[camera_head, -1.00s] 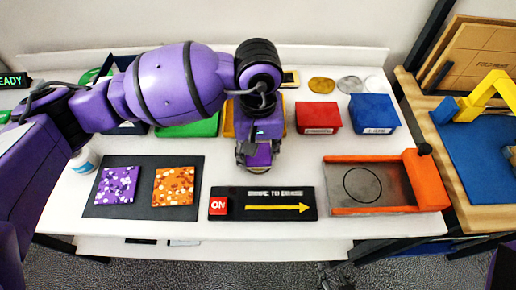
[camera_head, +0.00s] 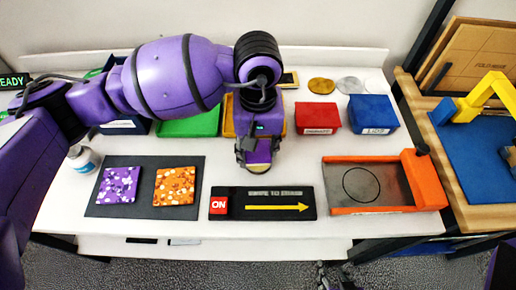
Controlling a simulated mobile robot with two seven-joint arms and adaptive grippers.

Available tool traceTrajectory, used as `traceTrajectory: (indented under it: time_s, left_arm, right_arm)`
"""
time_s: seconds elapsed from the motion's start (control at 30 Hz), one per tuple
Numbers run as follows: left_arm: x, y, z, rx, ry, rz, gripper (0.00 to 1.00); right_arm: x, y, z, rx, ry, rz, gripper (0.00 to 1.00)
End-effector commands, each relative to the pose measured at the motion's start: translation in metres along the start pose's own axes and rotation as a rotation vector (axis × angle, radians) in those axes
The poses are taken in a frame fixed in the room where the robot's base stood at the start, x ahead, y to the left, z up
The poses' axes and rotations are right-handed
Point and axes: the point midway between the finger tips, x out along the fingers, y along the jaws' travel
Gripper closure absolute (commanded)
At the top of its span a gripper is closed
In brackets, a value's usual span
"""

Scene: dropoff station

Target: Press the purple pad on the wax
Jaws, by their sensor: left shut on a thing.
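The purple speckled square pad (camera_head: 118,186) lies flat on a dark mat (camera_head: 147,203) at the left of the white table, beside an orange speckled square (camera_head: 174,186). My left gripper (camera_head: 257,165) is over the middle of the table, behind the black panel. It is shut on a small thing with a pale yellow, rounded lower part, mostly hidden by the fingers. I cannot tell which of the things in view is the wax. My right gripper is not clearly in view.
A black panel with a red ON button (camera_head: 219,205) and yellow arrow lies at the front. A grey plate with an orange frame (camera_head: 430,178) stands right. Red (camera_head: 318,117) and blue (camera_head: 374,113) bins and several discs are behind. A small white bottle (camera_head: 82,158) stands left.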

Motion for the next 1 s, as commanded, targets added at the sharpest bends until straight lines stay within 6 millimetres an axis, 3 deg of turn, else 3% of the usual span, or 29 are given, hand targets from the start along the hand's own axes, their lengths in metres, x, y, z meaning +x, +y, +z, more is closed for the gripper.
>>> traceTrajectory:
  time_s: [0.53, 1.0]
  left_arm:
    - [-0.048, 0.0, -0.001, -0.001, 0.006, 0.0, 0.75]
    - [-0.053, 0.0, 0.0, 0.0, 0.002, 0.001, 0.75]
  right_arm:
    - [-0.007, 0.001, -0.034, 0.0, 0.049, 0.0, 0.6]
    - [-0.006, 0.0, -0.042, -0.001, 0.063, -0.001, 0.6]
